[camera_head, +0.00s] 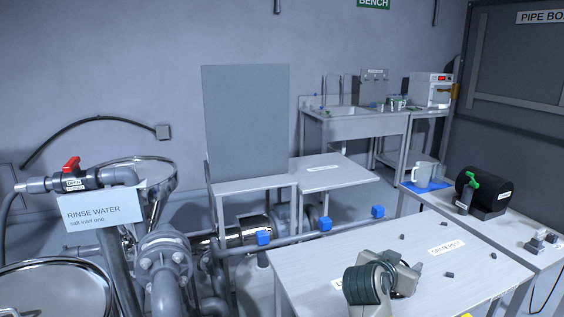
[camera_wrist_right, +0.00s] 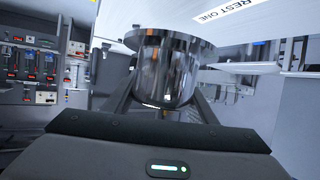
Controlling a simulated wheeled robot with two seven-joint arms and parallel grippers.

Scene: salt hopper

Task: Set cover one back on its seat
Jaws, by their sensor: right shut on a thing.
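In the right wrist view, my right gripper (camera_wrist_right: 165,112) has its two fingers on either side of a polished metal cylinder with a wide dark rim, which I take to be cover one (camera_wrist_right: 165,72). The gripper is shut on it. In the head view, my right gripper (camera_head: 396,278) is over the near part of the table, and its dark wrist hides most of what it holds. I cannot tell whether the cover touches the table. Its seat cannot be made out for certain. My left gripper is not in view.
The table (camera_head: 300,262) carries several small dark pieces. A label reading REST ONE (camera_wrist_right: 213,16) shows beside the cover. Piping with blue-handled valves (camera_head: 263,238) runs behind the table. A shiny round vessel (camera_head: 50,290) and a rinse-water sign (camera_head: 102,211) stand at left.

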